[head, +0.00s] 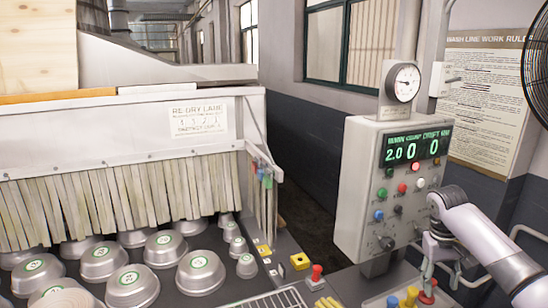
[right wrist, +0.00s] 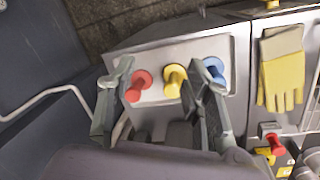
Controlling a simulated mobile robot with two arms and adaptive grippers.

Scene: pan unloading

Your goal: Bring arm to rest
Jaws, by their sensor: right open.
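My right arm (head: 480,235) comes in from the right edge of the head view and bends down beside the control box. Its gripper (head: 440,268) hangs in front of the control box's lower right, pointing down. In the right wrist view the gripper (right wrist: 160,88) is open, with its two fingers apart. A red knob (right wrist: 139,86) and a yellow knob (right wrist: 175,80) show between the fingers in that view. A blue knob (right wrist: 213,70) shows by the right finger. Nothing is seen held. My left gripper is not in view.
The control box (head: 352,190) with a gauge (head: 402,82) stands left of my right arm. Metal bowls (head: 132,286) fill the belt at left under a strip curtain (head: 110,200). Yellow gloves (right wrist: 282,68) lie right of the knobs. A pipe rail (right wrist: 45,98) runs at the left.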

